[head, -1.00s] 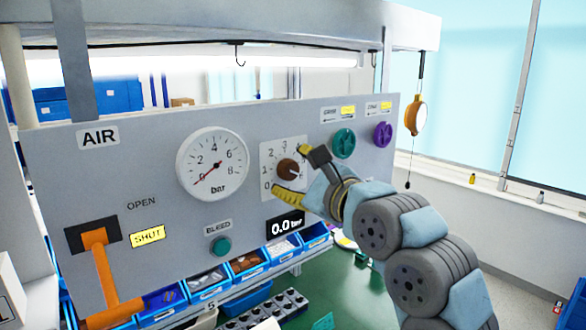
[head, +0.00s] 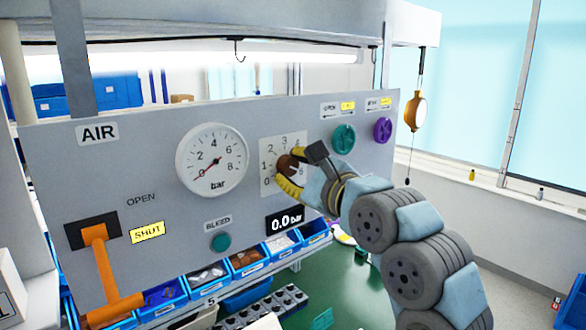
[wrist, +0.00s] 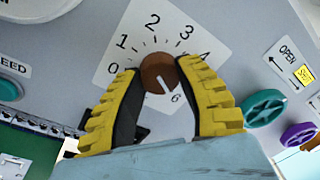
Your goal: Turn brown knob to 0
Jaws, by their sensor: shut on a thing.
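The brown knob (head: 287,164) sits on a white numbered dial plate (head: 268,149) on the grey panel. In the wrist view the brown knob (wrist: 157,70) has a white pointer line aimed down and right, toward the 6. The 0 is at the plate's lower left. My gripper (head: 292,171) has its yellow fingers at the knob; in the wrist view the gripper (wrist: 158,75) has one finger on each side of it, shut on it. The fingers partly hide the knob in the head view and cover part of the dial in the wrist view.
Green (head: 343,138) and purple (head: 382,130) knobs are to the right. An orange lever (head: 98,260) is at lower left, and blue bins (head: 245,261) line the panel's bottom.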

